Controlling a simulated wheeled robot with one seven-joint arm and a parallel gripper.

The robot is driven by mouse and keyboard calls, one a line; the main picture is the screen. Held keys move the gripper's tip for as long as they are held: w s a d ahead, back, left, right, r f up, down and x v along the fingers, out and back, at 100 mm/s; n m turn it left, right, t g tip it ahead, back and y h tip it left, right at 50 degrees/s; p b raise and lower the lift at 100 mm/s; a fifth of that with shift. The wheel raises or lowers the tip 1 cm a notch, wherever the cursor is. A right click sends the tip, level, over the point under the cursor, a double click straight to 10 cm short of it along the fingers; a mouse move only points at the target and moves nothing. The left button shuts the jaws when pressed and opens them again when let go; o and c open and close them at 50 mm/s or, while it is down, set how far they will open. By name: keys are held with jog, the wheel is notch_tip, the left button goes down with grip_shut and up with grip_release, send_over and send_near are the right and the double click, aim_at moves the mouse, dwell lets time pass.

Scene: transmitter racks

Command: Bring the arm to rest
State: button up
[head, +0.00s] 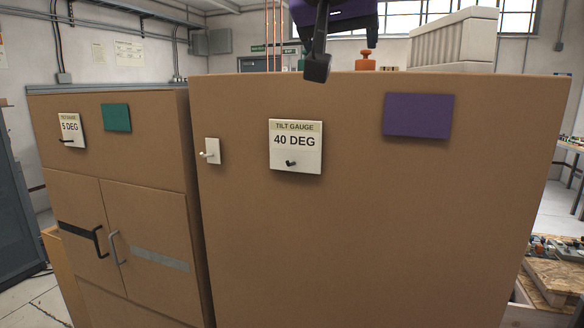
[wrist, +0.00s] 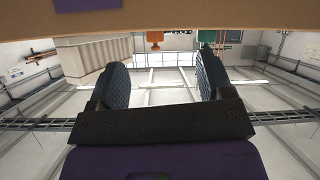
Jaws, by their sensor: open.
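My gripper (head: 318,66) hangs at the top of the head view, in front of the upper edge of the brown cabinet (head: 370,230). Only a dark finger part and the purple wrist show there. In the wrist view my gripper (wrist: 162,78) has its two ridged fingers wide apart with nothing between them. The fingers point toward the ceiling side of that picture. The cabinet's brown face (wrist: 200,14) runs along the top of the wrist view, apart from the fingers.
The cabinet front carries a 40 DEG tilt gauge (head: 296,146), a small white switch (head: 212,151) and a purple plate (head: 418,116). An orange object (head: 365,62) and a ribbed beige unit (head: 455,42) stand on top. A second cabinet (head: 150,215) with handles stands left.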

jog(key=s+d+f+g+y, duration=0.1)
jog(key=s+d+f+g, duration=0.1)
jog(key=s+d+f, duration=0.3)
jog(key=s+d+f+n+g+y, duration=0.1)
jog(key=s+d+f, duration=0.4)
jog(key=d+f, duration=0.5)
jog(key=s+d+f+n+g+y, duration=0.1)
jog(key=s+d+f+g+y, duration=0.1)
jog(key=s+d+f, duration=0.3)
jog(key=d+f+g, duration=0.1)
jog(key=d+f, duration=0.2)
jog(key=f, duration=0.1)
jog(key=shift+s+d+f+g, duration=0.15)
jog(key=shift+d+f+g, duration=0.15)
jog(key=shift+g, duration=0.1)
